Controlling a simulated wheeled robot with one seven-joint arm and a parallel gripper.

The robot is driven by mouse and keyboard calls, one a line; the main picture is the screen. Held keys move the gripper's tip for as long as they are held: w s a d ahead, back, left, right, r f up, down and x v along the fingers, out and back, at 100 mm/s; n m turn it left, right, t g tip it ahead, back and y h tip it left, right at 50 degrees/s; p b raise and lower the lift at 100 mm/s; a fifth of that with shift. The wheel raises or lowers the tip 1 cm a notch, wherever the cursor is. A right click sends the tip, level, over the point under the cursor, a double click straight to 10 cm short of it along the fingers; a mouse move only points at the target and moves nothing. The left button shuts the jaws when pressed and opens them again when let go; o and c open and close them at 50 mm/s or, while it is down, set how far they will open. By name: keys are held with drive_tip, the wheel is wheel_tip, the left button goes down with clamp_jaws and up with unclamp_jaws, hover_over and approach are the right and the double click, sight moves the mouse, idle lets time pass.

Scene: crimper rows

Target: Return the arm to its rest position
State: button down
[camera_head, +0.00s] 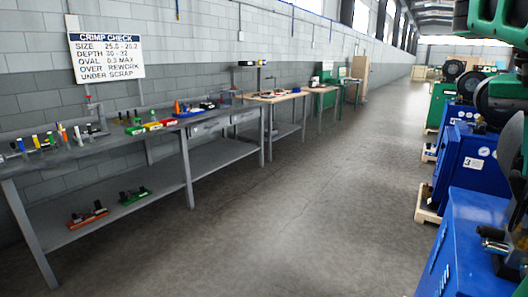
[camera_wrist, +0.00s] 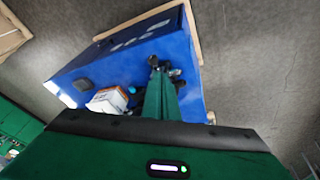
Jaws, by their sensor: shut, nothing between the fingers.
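My gripper (camera_wrist: 160,70) is in the wrist view, its green fingers together and dark at the tips. It is shut and empty. The green wrist housing with a small lit indicator fills the bottom of that view. The gripper points down over a blue machine (camera_wrist: 120,62), whose top lies below it. Part of my green arm shows at the top right of the head view. The lower arm is cut off by the right edge there, so its full pose is hidden.
A white and orange box (camera_wrist: 108,101) sits on the blue machine. Blue machines (camera_head: 460,165) line the right side in the head view. A grey workbench (camera_head: 222,154) with tools runs along the left wall, under a crimp check sign (camera_head: 106,57). The concrete aisle (camera_head: 310,205) between is clear.

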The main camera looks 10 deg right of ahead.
drive_tip(key=a+f+n+y, duration=0.1)
drive_tip(key=a+f+n, duration=0.2)
drive_tip(key=f, duration=0.6)
drive_tip(key=a+f+n+y, duration=0.1)
drive_tip(key=a+f+n, duration=0.2)
drive_tip(key=f, duration=0.6)
drive_tip(key=s+a+f+n+y, duration=0.1)
drive_tip(key=a+f+n+y, duration=0.1)
drive_tip(key=a+f, duration=0.5)
wheel_tip(320, 180, down, 2)
drive_tip(key=shift+f+n, duration=0.25)
drive_tip(key=shift+n, duration=0.15)
drive_tip(key=shift+s, duration=0.1)
